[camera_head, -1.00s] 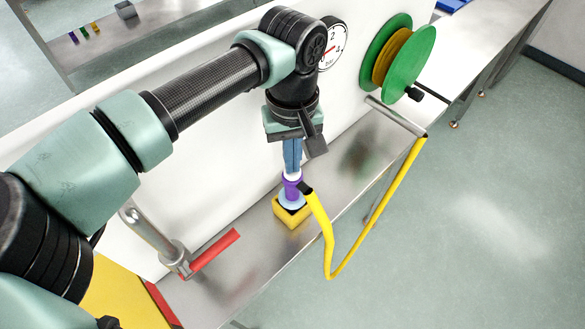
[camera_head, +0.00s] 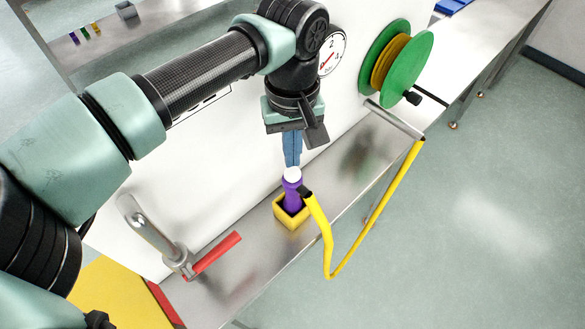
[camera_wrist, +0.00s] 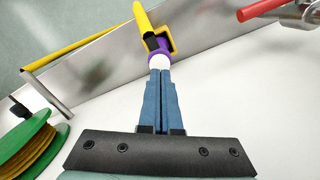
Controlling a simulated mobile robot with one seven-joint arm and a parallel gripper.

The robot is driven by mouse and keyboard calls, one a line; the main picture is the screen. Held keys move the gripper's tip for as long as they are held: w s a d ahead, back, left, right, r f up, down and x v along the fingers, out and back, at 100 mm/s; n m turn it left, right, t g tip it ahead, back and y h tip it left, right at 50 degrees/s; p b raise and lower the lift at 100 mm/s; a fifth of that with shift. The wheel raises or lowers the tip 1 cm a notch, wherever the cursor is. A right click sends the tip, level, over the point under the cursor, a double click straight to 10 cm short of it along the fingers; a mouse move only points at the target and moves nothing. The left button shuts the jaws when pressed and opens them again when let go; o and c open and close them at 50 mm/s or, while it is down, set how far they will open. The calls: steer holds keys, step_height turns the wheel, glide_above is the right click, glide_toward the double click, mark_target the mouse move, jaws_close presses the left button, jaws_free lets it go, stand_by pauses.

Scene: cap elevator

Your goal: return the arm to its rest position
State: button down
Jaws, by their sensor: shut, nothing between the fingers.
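My gripper (camera_head: 292,160) has its blue fingers pointing down, closed together and empty. It is just above a purple bottle-like object with a white top (camera_head: 292,176), which stands upright in a small yellow square holder (camera_head: 293,222) on the metal shelf. In the wrist view my gripper (camera_wrist: 160,75) has its fingers side by side. The white top (camera_wrist: 159,62) shows just beyond the tips, with the purple part (camera_wrist: 158,48) behind it. A small gap seems to separate tips and top, but I cannot tell for certain. My arm stretches in from the left.
A yellow bent bar (camera_head: 375,215) on a metal rod runs in front of the holder. A red-handled valve (camera_head: 212,256) is at lower left. A green reel (camera_head: 403,62) and a pressure gauge (camera_head: 332,52) are on the white panel (camera_head: 215,150). Open floor lies to the right.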

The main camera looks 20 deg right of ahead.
steer(key=shift+r+p, duration=0.3)
steer(key=shift+r, duration=0.5)
